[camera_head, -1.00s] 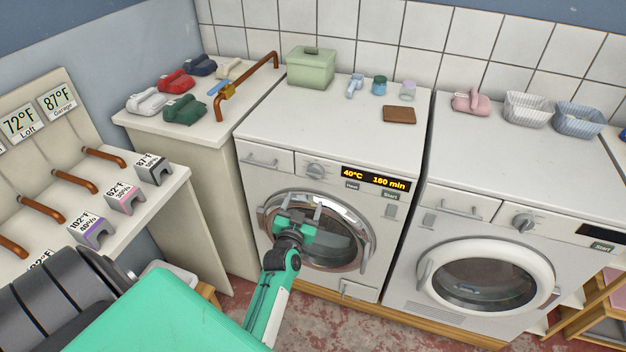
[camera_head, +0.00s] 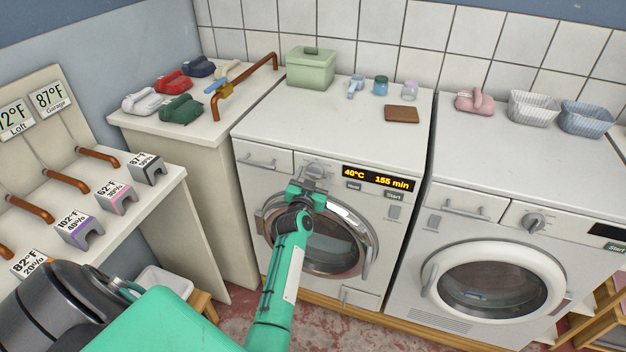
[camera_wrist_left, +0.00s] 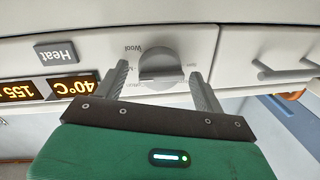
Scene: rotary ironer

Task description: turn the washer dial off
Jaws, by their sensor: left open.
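The front-loading machine with the lit display (camera_head: 378,178) reads 40°C and 155 min. Its round grey dial (camera_wrist_left: 160,68) sits on the front panel, left of the display in the head view. My left gripper (camera_head: 312,182) is in front of this dial and partly covers it. In the left wrist view, the left gripper's fingers (camera_wrist_left: 159,74) are apart, one on each side of the dial's raised grip. I cannot tell whether they touch it. The dial's print includes "Wool"; other labels are partly hidden. My right gripper is not in view.
A second machine (camera_head: 490,275) with its own dial (camera_head: 535,222) stands at the right. A drawer handle (camera_head: 257,160) is left of the near dial. A green box (camera_head: 310,68) and small containers stand on top.

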